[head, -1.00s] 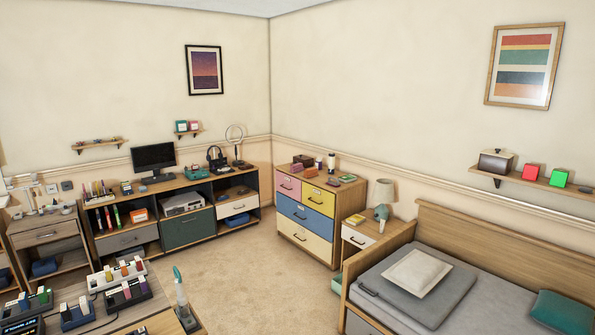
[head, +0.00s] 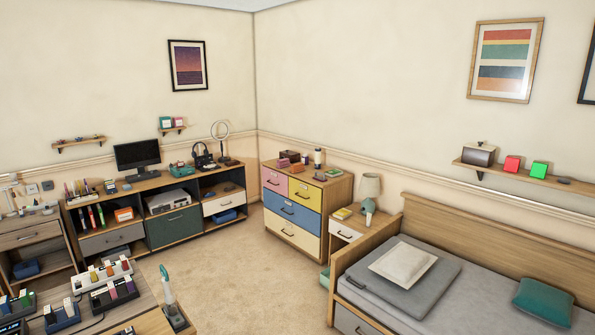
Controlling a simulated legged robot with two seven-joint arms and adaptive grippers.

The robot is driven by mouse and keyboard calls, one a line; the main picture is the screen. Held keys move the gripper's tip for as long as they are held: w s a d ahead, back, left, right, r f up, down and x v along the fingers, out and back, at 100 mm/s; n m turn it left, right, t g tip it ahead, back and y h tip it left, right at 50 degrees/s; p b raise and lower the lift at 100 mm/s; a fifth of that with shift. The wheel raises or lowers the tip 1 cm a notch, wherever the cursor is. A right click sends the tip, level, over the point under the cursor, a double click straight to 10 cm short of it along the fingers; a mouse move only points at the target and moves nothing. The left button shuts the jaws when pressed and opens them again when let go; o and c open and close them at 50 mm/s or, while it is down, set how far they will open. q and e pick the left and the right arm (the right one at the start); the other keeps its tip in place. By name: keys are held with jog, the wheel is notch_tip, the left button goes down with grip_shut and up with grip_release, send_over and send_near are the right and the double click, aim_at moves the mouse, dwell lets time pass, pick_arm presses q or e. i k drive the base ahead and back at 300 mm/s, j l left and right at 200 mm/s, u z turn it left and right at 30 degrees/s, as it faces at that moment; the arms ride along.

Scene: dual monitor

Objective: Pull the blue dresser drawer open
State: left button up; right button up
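The dresser (head: 340,198) stands against the back wall near the room's corner, across the carpet from me. Its blue drawer (head: 292,211) is wide, has a dark handle and looks shut. Above it are a pink drawer (head: 274,181) and a yellow drawer (head: 305,195), and below it a cream drawer (head: 291,234). Neither of my grippers is in view.
A bed (head: 480,274) fills the right side, with a nightstand (head: 345,230) between it and the dresser. A long low cabinet (head: 172,229) runs along the left wall. A cluttered desk (head: 150,281) is at the lower left. Carpet (head: 235,270) is clear up to the dresser.

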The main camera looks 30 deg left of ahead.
aim_at(310, 219)
jog(key=i+u, duration=0.2)
jog(key=i, duration=0.4)
jog(key=i+l+u, duration=0.2)
jog(key=i, duration=0.35)
jog(key=i+j+u, duration=0.3)
jog(key=i+u, duration=0.2)
jog(key=i, duration=0.15)
jog(key=i+u, duration=0.5)
jog(key=i, duration=0.15)
jog(key=i+l+u, duration=0.15)
jog(key=i+u, duration=0.35)
jog(key=i, duration=0.15)
jog(key=i+z, duration=0.15)
jog(key=i, duration=0.5)
jog(key=i+z, duration=0.15)
jog(key=i, duration=0.5)
jog(key=i+j+z, duration=0.1)
jog(key=i, duration=0.5)
jog(key=j, duration=0.1)
